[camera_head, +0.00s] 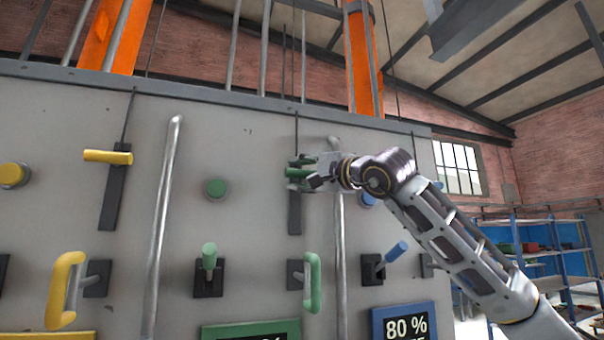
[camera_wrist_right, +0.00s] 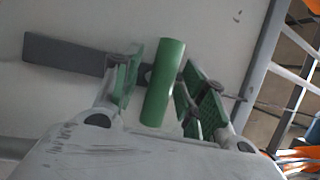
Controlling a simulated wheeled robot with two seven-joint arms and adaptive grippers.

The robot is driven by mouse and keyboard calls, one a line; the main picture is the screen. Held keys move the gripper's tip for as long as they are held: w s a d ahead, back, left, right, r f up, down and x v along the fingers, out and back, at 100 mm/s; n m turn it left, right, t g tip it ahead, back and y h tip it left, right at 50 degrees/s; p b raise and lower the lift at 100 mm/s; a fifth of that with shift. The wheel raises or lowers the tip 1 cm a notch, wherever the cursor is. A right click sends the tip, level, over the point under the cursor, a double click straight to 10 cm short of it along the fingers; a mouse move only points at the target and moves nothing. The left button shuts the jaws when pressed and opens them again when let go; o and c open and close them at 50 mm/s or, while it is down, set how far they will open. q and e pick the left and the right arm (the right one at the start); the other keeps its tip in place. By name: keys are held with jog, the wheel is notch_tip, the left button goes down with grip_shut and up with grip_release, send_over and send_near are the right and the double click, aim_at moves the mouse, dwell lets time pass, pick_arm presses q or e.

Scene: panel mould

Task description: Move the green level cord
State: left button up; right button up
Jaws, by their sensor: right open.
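The green level cord hangs on the grey panel at a dark vertical slot plate (camera_head: 295,213). Its green handle (camera_wrist_right: 164,82) shows as a green cylinder in the right wrist view. My right gripper (camera_head: 302,174) is at the handle in the head view and hides most of it. In the right wrist view the gripper's green-padded fingers (camera_wrist_right: 162,88) stand open on either side of the handle. A gap shows on the right side of the handle; on the left side I cannot tell whether the pad touches it. My left gripper is not in view.
Below are a green lever (camera_head: 209,257) and a green loop handle (camera_head: 313,283). A green button (camera_head: 216,188) is to the left, a yellow cord handle (camera_head: 108,157) further left. Vertical pipes (camera_head: 163,230) stand out from the panel. A blue lever (camera_head: 396,252) is below my right arm.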

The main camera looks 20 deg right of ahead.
grip_shut()
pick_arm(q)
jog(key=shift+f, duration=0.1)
pick_arm(e)
jog(key=shift+f+b, duration=2.65)
jog(key=shift+f, duration=0.6)
jog(key=shift+f+b, duration=0.65)
jog(key=shift+f, duration=0.1)
jog(key=shift+f+b, duration=0.6)
jog(key=shift+f, duration=0.15)
jog(key=shift+f+b, duration=0.3)
jog(key=shift+f, duration=0.1)
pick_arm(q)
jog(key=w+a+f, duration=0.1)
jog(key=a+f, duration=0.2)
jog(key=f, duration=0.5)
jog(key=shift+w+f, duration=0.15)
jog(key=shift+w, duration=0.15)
pick_arm(e)
jog(key=shift+w+a+f, duration=0.1)
jog(key=shift+a+f, duration=0.05)
jog(key=shift+f, duration=0.05)
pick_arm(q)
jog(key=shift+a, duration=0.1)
